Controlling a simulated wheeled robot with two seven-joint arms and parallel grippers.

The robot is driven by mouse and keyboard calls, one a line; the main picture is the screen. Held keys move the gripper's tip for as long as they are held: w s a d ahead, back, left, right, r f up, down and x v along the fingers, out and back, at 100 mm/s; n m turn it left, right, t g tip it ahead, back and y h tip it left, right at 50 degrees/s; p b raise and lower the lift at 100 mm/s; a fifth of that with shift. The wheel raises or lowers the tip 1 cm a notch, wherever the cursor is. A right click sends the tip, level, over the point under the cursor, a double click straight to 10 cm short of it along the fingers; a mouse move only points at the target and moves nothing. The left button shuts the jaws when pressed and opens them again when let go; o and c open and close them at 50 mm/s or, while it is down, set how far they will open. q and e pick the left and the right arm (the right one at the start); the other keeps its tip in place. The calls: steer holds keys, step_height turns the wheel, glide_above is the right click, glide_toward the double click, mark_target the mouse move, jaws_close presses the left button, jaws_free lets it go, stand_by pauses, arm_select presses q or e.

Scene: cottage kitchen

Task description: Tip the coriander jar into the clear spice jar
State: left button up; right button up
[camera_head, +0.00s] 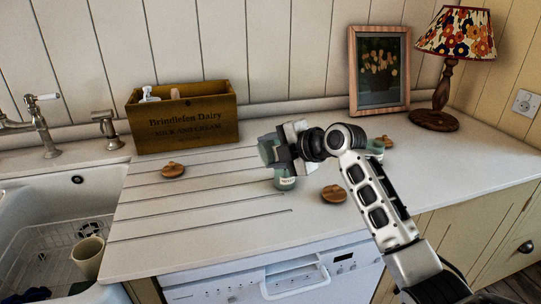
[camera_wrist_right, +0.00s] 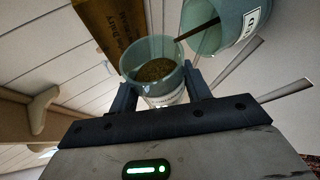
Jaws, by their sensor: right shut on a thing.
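My right gripper (camera_head: 287,150) is shut on a greenish glass jar (camera_head: 267,151), held tilted above the counter. A second greenish jar (camera_head: 285,181) with a white label stands on the counter just below, partly hidden by the gripper. A jar with a label starting with C (camera_wrist_right: 232,35) shows close beside the held one in the wrist view. A thin brown streak (camera_wrist_right: 197,30) crosses its glass; I cannot tell if it is falling spice. My left gripper is not in view.
Wooden lids (camera_head: 173,170) and (camera_head: 334,194) lie on the counter. Another jar (camera_head: 376,147) stands behind my right arm. A wooden dairy box (camera_head: 185,118), a framed picture (camera_head: 380,65) and a lamp (camera_head: 445,90) stand at the back. The sink is left.

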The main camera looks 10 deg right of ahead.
steer(key=shift+d+f+m+y, duration=0.15)
steer(key=shift+f+m+y, duration=0.05)
steer(key=shift+m+y, duration=0.25)
steer(key=shift+w+d+m+y+b, duration=0.15)
steer(key=shift+m+y+b, duration=0.25)
steer(key=shift+b, duration=0.4)
steer(key=shift+d+r+m+y+b, duration=0.2)
steer(key=shift+m+y+b, duration=0.05)
steer(key=shift+b, duration=0.2)
steer(key=shift+r, duration=0.15)
steer(key=shift+r+n+h+p, duration=0.45)
steer(key=shift+r+n+h, duration=0.05)
steer(key=shift+r+n, duration=0.1)
steer(key=shift+r+n+h+p, duration=0.15)
steer(key=shift+n+h+p, duration=0.25)
steer(key=shift+n+h, duration=0.3)
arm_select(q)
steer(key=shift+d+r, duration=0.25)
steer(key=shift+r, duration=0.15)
arm_select(e)
steer(key=shift+f, duration=0.2)
